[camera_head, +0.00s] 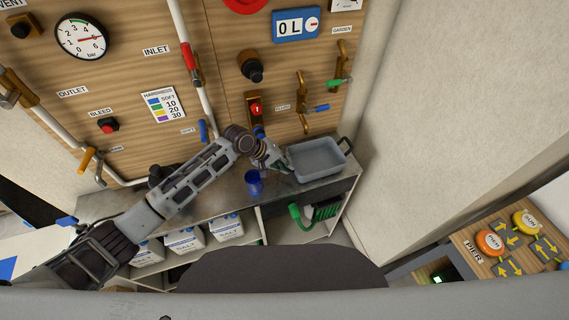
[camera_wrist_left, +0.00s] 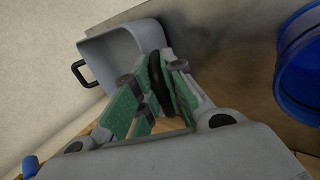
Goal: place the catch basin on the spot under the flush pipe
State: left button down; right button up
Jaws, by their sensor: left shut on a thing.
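The catch basin (camera_head: 318,158) is a grey rectangular tray with dark handles at its ends, at the right end of the counter in the head view. It also shows in the left wrist view (camera_wrist_left: 113,52), with one black handle at the far left. My left gripper (camera_head: 277,163) is at the basin's left end. In the left wrist view its green-padded fingers (camera_wrist_left: 152,92) are shut on the black near handle (camera_wrist_left: 158,82). I cannot tell whether the basin rests on the counter or hangs slightly above it. A brass pipe with a blue-handled valve (camera_head: 316,108) is on the board above the basin.
A blue cup (camera_head: 254,182) stands on the counter (camera_head: 222,192) just left of the basin, near my gripper. Salt boxes (camera_head: 184,239) and a green coiled hose (camera_head: 322,212) are below. A wall (camera_head: 420,120) closes the right side.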

pick_arm(q)
jog(key=c, duration=1.5)
grip_release()
jog(key=shift+a+r, duration=0.1)
jog(key=v, duration=1.1)
jog(key=shift+s+a+r, duration=0.15)
jog(key=shift+a+r, duration=0.05)
jog(key=shift+r, duration=0.1)
